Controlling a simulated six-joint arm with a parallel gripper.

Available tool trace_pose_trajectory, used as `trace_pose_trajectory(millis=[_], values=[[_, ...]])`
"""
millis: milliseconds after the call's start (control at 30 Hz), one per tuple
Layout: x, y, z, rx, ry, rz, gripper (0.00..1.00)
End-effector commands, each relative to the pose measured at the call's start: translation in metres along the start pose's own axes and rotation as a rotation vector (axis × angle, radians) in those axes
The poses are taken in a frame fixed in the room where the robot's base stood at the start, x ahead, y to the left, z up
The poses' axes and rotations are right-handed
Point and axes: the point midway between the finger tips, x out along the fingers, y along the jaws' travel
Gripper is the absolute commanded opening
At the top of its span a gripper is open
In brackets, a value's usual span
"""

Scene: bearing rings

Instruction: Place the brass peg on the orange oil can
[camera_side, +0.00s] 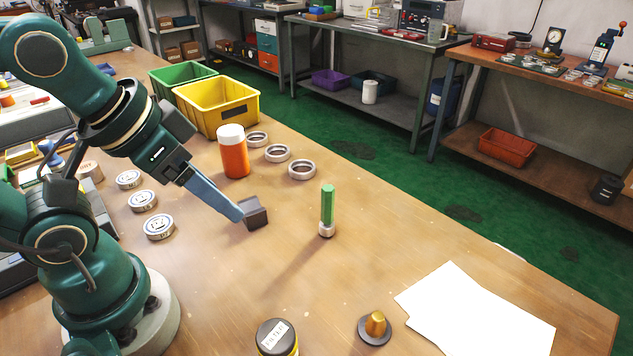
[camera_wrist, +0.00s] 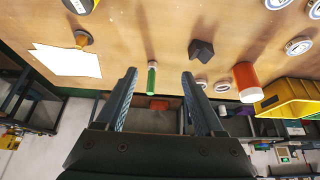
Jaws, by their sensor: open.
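The brass peg (camera_side: 376,322) stands upright on a dark round base near the front of the bench. It also shows at upper left in the wrist view (camera_wrist: 82,38), left of my fingers. The orange oil can (camera_side: 235,160), with a white lid, stands upright at the bench's middle left; in the wrist view it is on the right (camera_wrist: 245,76). My gripper (camera_side: 240,214) is open and empty above the bench, apart from both. In the wrist view its two blue-grey fingers (camera_wrist: 158,75) are spread, with nothing gripped.
A dark block (camera_side: 256,212) sits by the fingertips in the side view. Several rings (camera_side: 302,169) lie near the can; a yellow bin (camera_side: 255,107) is behind. White sheets (camera_side: 470,310) lie right.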

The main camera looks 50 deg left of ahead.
Motion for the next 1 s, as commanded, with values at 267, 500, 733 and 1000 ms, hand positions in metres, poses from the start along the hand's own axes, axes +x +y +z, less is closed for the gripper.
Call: trace_pose_trajectory(millis=[267, 500, 733, 1000], values=[[0.0, 0.0, 0.0, -0.025, -0.003, 0.002, 0.7], [-0.011, -0.002, -0.018, -0.269, 0.027, -0.008, 0.7], [-0.015, 0.01, -0.057, -0.508, -0.008, -0.001, 0.7], [0.009, 0.054, -0.099, -0.698, -0.106, -0.015, 0.7]])
